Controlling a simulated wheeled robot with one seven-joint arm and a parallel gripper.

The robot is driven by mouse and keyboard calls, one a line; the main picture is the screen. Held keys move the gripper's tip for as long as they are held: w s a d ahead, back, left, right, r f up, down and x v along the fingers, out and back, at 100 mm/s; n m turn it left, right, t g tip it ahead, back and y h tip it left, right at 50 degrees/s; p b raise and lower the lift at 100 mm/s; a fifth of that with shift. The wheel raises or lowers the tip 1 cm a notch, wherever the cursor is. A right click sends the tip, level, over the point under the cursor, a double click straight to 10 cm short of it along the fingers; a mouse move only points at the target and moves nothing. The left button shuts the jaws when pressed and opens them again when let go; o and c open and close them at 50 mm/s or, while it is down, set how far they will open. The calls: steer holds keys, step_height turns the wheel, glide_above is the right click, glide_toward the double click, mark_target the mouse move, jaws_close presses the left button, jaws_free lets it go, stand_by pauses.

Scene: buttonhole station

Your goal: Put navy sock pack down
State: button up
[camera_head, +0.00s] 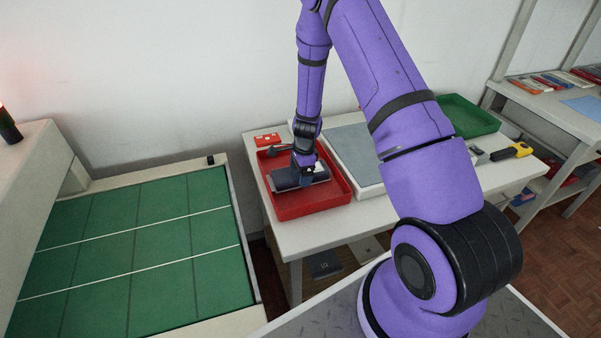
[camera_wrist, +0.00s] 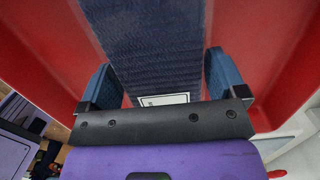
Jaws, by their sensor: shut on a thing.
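The navy sock pack (camera_wrist: 155,45) is a dark blue ribbed bundle with a small white label at its near end. In the wrist view it lies between the two blue finger pads of my gripper (camera_wrist: 163,88), which is shut on it. In the head view my gripper (camera_head: 305,177) points down into the red tray (camera_head: 318,207), and the dark pack (camera_head: 284,180) shows beside it, low within the tray's walls. I cannot tell whether the pack touches the tray floor. My gripper hides part of the pack.
The red tray stands at the left end of a white table (camera_head: 375,210). A grey mat (camera_head: 350,150) lies right of it, and a green tray (camera_head: 466,116) stands at the back. A small red box (camera_head: 267,140) sits behind the red tray. A green-topped surface (camera_head: 140,250) is at the left.

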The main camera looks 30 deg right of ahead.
steer(key=shift+f, duration=0.2)
steer(key=o, duration=0.8)
